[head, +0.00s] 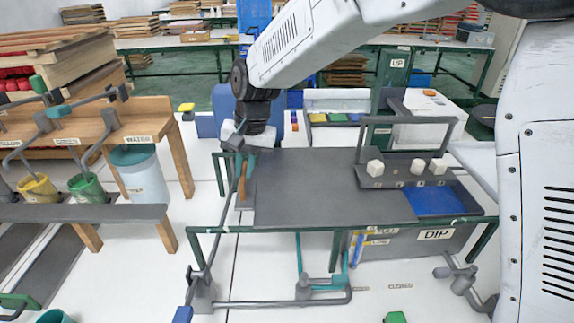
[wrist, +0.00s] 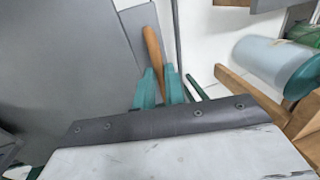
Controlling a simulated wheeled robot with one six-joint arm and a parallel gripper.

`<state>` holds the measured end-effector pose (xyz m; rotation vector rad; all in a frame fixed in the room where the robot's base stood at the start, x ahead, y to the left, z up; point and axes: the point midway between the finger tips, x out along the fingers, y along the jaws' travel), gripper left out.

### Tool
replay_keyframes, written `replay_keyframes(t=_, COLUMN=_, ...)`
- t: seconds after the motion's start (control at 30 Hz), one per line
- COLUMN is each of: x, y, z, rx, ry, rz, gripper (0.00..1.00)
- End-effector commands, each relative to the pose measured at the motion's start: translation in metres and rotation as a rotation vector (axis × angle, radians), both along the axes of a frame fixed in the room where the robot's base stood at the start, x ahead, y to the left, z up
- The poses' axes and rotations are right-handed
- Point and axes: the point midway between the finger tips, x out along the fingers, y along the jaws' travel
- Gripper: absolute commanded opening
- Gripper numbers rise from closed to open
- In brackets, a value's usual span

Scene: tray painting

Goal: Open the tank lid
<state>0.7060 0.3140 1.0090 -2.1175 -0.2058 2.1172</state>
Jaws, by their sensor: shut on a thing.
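My gripper (head: 243,154) is at the left end of the grey bench, pointing down. In the wrist view its teal fingers (wrist: 160,88) are closed around the near end of a brown wooden handle (wrist: 153,48). The handle also shows in the head view (head: 242,184), upright beside the left edge of a flat dark grey panel (head: 320,190). The tank marked DIP (head: 385,248) is under the panel's right part, with a blue surface (head: 432,201) showing at right. I cannot tell whether the panel is the lid, or whether the handle is fixed to it.
A grey rack (head: 400,181) with several white cubes stands at the back right of the panel. White floor lies between the benches.

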Motion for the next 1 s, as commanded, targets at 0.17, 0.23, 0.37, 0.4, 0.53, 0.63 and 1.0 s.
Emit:
replay_keyframes(t=0.17, x=-0.001, y=0.061, z=0.000, rx=0.001, ry=-0.001, rz=0.005, gripper=0.00)
replay_keyframes(t=0.23, x=-0.001, y=0.080, z=-0.001, rx=0.001, ry=0.000, rz=0.004, gripper=0.00)
replay_keyframes(t=0.37, x=0.000, y=0.108, z=0.000, rx=0.001, ry=-0.001, rz=0.003, gripper=0.00)
replay_keyframes(t=0.4, x=0.000, y=0.115, z=-0.001, rx=0.001, ry=0.000, rz=0.002, gripper=0.00)
replay_keyframes(t=0.53, x=0.000, y=0.133, z=0.000, rx=0.001, ry=0.001, rz=0.001, gripper=0.00)
replay_keyframes(t=0.63, x=0.000, y=0.141, z=0.000, rx=0.001, ry=0.000, rz=0.000, gripper=0.00)
replay_keyframes(t=1.0, x=0.000, y=0.146, z=0.000, rx=0.001, ry=0.000, rz=0.000, gripper=0.00)
